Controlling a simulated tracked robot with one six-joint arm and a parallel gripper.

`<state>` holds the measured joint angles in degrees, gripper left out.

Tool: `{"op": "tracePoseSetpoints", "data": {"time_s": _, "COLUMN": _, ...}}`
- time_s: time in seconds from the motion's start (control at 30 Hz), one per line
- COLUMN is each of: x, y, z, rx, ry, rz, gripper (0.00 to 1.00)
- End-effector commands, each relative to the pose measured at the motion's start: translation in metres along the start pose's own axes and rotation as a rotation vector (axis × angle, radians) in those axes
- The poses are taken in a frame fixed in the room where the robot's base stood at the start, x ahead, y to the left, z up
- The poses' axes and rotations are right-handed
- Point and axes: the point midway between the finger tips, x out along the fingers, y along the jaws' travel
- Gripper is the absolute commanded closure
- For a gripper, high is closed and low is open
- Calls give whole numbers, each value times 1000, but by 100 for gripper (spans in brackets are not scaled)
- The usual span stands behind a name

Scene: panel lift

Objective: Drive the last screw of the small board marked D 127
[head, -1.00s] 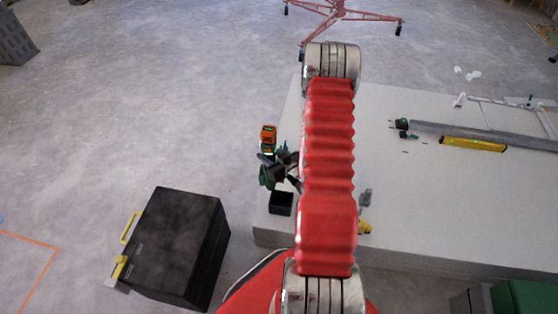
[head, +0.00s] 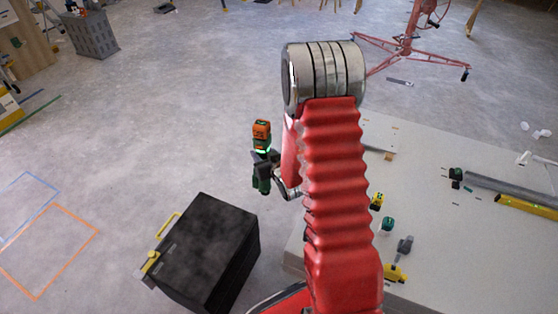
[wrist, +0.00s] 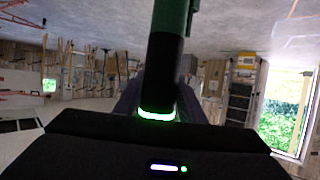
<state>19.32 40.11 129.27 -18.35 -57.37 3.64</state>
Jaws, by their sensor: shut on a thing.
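My gripper (head: 263,164) is shut on a green and black power driver with an orange end (head: 261,130). It holds the driver upright, left of the stack of pale panels (head: 450,235), with bare floor behind it. In the wrist view the driver's green and black body (wrist: 164,65) rises between my jaws, with a lit green ring at its base. The tool's bit cannot be made out. I see no board marked D 127 and no screw in it. My red arm hides part of the panel stack.
A black case (head: 210,250) with yellow latches stands on the floor at lower left. Small tools, a yellow level (head: 527,205) and a grey rail lie on the panel stack. A red-legged stand (head: 410,50) is at the back. The floor left of my gripper is mostly clear.

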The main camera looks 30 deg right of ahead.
Motion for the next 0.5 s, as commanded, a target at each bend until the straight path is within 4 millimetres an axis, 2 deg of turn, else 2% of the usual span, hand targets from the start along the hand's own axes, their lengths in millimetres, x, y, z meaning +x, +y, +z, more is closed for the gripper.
{"op": "tracePoseSetpoints", "data": {"time_s": 0.03, "x": 1, "y": -12, "z": -11, "rx": -4, "ry": 8, "rz": -7, "gripper": 100}}
{"op": "tracePoseSetpoints", "data": {"time_s": 0.1, "x": 1, "y": -26, "z": -20, "rx": -6, "ry": 9, "rz": -11, "gripper": 100}}
{"op": "tracePoseSetpoints", "data": {"time_s": 0.5, "x": -6, "y": -105, "z": -66, "rx": -14, "ry": 8, "rz": -33, "gripper": 100}}
